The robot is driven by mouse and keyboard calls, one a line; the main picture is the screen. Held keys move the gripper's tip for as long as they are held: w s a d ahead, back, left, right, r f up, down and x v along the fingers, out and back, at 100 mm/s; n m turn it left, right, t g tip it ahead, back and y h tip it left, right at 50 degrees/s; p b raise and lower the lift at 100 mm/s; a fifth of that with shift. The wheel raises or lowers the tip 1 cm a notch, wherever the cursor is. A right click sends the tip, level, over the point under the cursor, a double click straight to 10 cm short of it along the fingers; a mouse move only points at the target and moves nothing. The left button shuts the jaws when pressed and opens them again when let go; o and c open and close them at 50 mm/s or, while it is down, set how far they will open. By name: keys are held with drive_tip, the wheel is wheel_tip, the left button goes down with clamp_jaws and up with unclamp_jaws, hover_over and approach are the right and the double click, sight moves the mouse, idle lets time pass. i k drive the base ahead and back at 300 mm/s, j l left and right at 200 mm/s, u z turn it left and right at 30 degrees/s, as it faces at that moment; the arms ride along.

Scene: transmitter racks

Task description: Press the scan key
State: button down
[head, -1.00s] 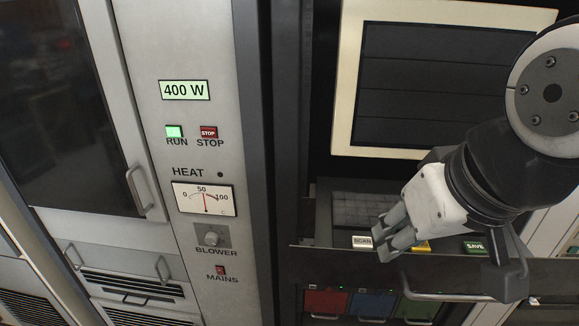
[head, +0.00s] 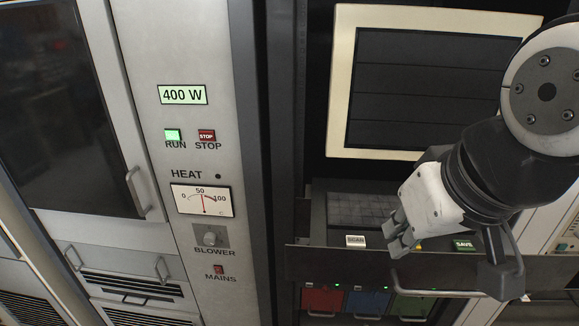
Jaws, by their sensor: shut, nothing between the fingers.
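The white scan key (head: 356,241) sits at the left of a row of keys on the drawer below the dark screen. Its label is small and blurred now. My gripper (head: 394,240) is shut and empty, with its grey fingertips just right of the scan key. A small gap shows between the fingertips and the key in this view. The gripper hides most of a yellow key (head: 420,246). The green save key (head: 464,244) is visible below my wrist.
A dark screen (head: 430,85) in a cream frame is above the drawer. A handle (head: 440,292) runs below the drawer front, near red, blue and green modules (head: 368,302). The heat panel (head: 203,200) is to the left.

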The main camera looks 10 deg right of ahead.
sight(352, 241)
drive_tip(key=l+u, duration=0.15)
drive_tip(key=l, duration=0.25)
drive_tip(key=k+l+u, duration=0.15)
drive_tip(key=l, duration=0.2)
drive_tip(key=l+u, duration=0.2)
drive_tip(key=l, duration=0.2)
drive_tip(key=k+l+u, duration=0.15)
drive_tip(key=l, duration=0.2)
drive_tip(key=k+l+u, duration=0.15)
drive_tip(key=l, duration=0.2)
drive_tip(key=k+l+u, duration=0.15)
drive_tip(key=l, duration=0.2)
drive_tip(key=i, duration=0.05)
